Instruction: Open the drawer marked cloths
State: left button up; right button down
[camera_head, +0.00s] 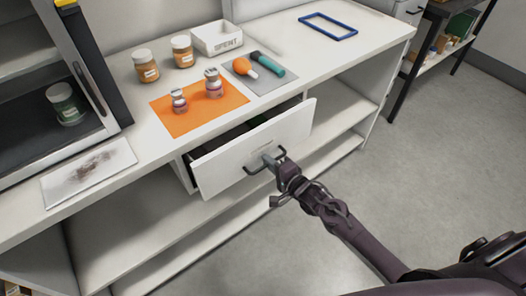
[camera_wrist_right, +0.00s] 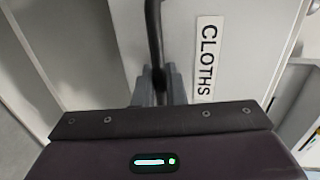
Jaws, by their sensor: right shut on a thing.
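The drawer (camera_head: 225,168) under the worktop stands partly open, with its white front pulled out from the cabinet and a dark gap behind it. Its label (camera_wrist_right: 208,58) reads CLOTHS in the right wrist view. My right gripper (camera_head: 272,160) is shut on the dark bar handle (camera_wrist_right: 154,35) of this drawer. The fingers (camera_wrist_right: 158,88) close around the handle in the wrist view. Something dark lies inside the drawer, but I cannot tell what. My left gripper is not in view.
On the worktop (camera_head: 290,50) are an orange mat (camera_head: 190,122) with two small weights or jars, a grey mat (camera_head: 265,84) with two tools, a white SPENT tray (camera_head: 217,42), two brown jars and a blue frame (camera_head: 328,26). A dark-framed cabinet stands at left. Floor at right is clear.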

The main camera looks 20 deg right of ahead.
jog(key=f+p+v, duration=0.1)
jog(key=p+v, duration=0.2)
jog(key=v, duration=0.5)
jog(key=f+p+v, duration=0.2)
jog(key=p+v, duration=0.2)
jog(key=v, duration=0.5)
jog(key=s+f+p+v, duration=0.1)
jog(key=p+v, duration=0.3)
jog(key=v, duration=0.5)
jog(key=shift+d+f, duration=0.25)
jog(key=shift+f, duration=0.25)
jog(key=shift+s, duration=0.1)
jog(key=c, duration=1.7)
grip_release()
jog(key=shift+s, duration=0.1)
jog(key=v, duration=0.7)
jog(key=shift+s+d+r, duration=0.1)
jog(key=shift+s, duration=0.25)
